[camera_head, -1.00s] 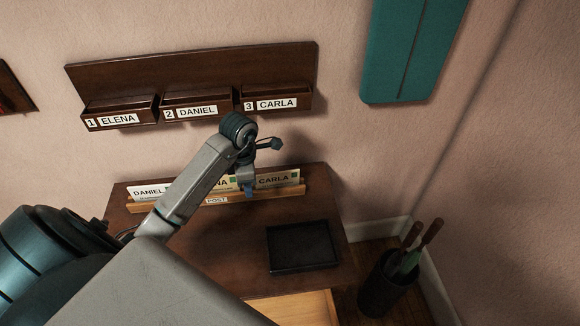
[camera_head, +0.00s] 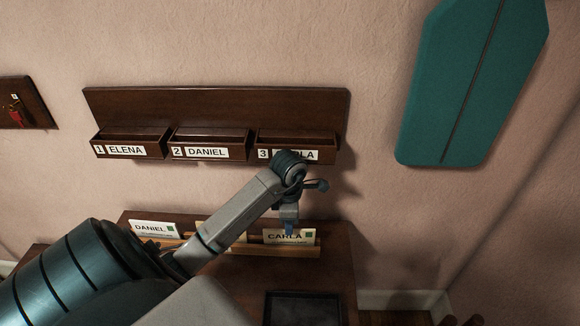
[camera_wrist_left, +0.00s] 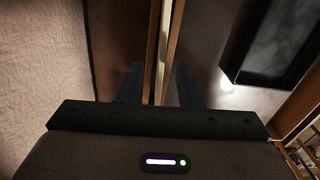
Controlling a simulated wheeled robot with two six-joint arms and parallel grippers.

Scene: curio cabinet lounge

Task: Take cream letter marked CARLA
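The cream letter marked CARLA (camera_head: 307,238) stands in the right part of the wooden letter rack (camera_head: 262,248) on the desk. My left gripper (camera_head: 289,229) is at the letter's upper edge, near its middle, and points down. In the left wrist view my left gripper (camera_wrist_left: 158,88) is open, with one dark finger on each side of a thin pale upright edge (camera_wrist_left: 154,45), which looks like the letter. The fingers do not visibly press on it. My right gripper is not in view.
A white DANIEL letter (camera_head: 152,229) stands at the rack's left; another letter is mostly hidden behind my arm. A wall shelf (camera_head: 215,105) with labelled boxes hangs above. A black tray (camera_head: 302,308) lies in front; a teal panel (camera_head: 465,90) hangs at right.

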